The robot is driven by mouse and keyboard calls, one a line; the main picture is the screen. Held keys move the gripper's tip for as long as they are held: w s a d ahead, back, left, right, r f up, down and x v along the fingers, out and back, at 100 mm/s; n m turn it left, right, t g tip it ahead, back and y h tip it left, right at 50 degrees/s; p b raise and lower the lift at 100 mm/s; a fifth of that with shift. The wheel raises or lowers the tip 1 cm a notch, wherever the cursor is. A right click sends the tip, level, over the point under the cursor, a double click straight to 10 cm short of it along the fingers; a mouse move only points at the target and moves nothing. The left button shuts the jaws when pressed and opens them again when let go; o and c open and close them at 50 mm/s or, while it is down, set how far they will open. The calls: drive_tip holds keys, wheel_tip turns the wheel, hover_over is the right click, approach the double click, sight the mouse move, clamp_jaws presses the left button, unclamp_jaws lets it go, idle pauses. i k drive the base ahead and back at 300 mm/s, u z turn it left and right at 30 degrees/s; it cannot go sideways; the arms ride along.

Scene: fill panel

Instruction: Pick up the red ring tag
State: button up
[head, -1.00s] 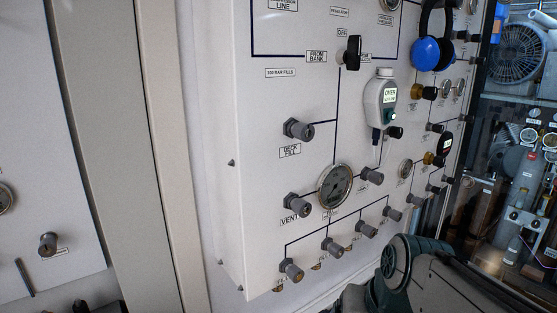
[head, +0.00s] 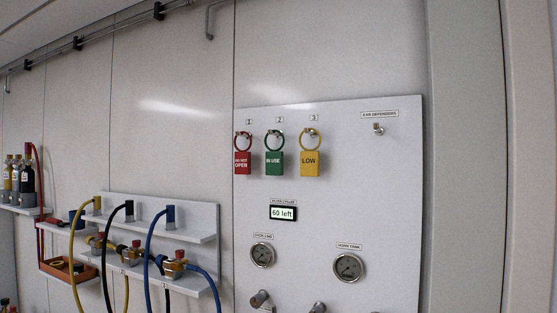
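The red ring tag (head: 243,162) hangs from a hook under the label 1, at the upper left of a white wall panel (head: 345,205). Its ring is at the top and its red plate reads "DO NOT OPEN". A green tag (head: 275,163) reading "IN USE" hangs just to its right under label 2. A yellow tag (head: 310,163) reading "LOW" hangs under label 3. My gripper is not in view.
An empty-looking hook (head: 378,129) sits under the "EAR DEFENDERS" label. A small display (head: 283,213) reads "60 left", with two gauges (head: 262,254) below. To the left, a shelf (head: 205,237) holds yellow, black and blue hoses. An orange tray (head: 68,270) is further left.

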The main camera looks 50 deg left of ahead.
sight(243, 159)
drive_tip(key=u, duration=2.8)
drive_tip(key=k, duration=0.6)
drive_tip(key=u, duration=0.8)
drive_tip(key=i, duration=0.7)
drive_tip(key=z, duration=0.45)
drive_tip(key=i, duration=0.95)
drive_tip(key=z, duration=0.8)
